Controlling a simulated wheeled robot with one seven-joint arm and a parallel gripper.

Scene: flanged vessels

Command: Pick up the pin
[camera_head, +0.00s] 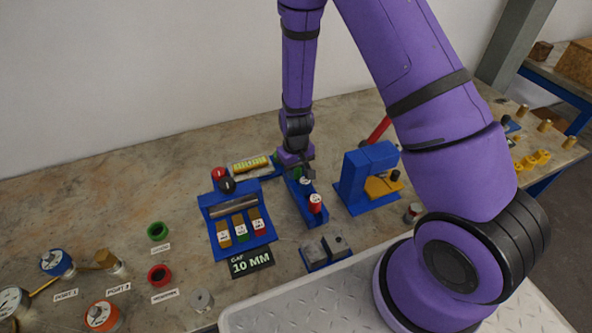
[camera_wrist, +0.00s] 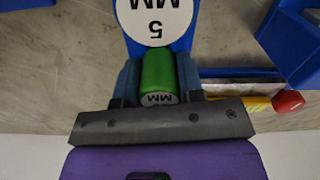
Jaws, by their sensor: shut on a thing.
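The pin in my gripper is a green cylinder (camera_wrist: 158,68) with a pale end marked "MM". In the wrist view my gripper (camera_wrist: 158,78) has one blue-grey finger on each side of it, shut on it. In the head view my gripper (camera_head: 303,172) is low over the far part of a narrow blue holder (camera_head: 316,220); it hides most of the green pin. I cannot tell whether the pin is clear of the holder. A red pin (camera_head: 316,204) with a white label stands in the near part of the holder. A white round "5 MM" label (camera_wrist: 157,18) shows ahead of the green pin.
A blue rack (camera_head: 262,238) with labelled blocks stands left of the holder, beside a "GAP 10 MM" sign (camera_head: 251,262). A blue press-like fixture (camera_head: 357,178) stands close on the right. Grey blocks (camera_head: 325,247) lie in front. The bench's back left is clear.

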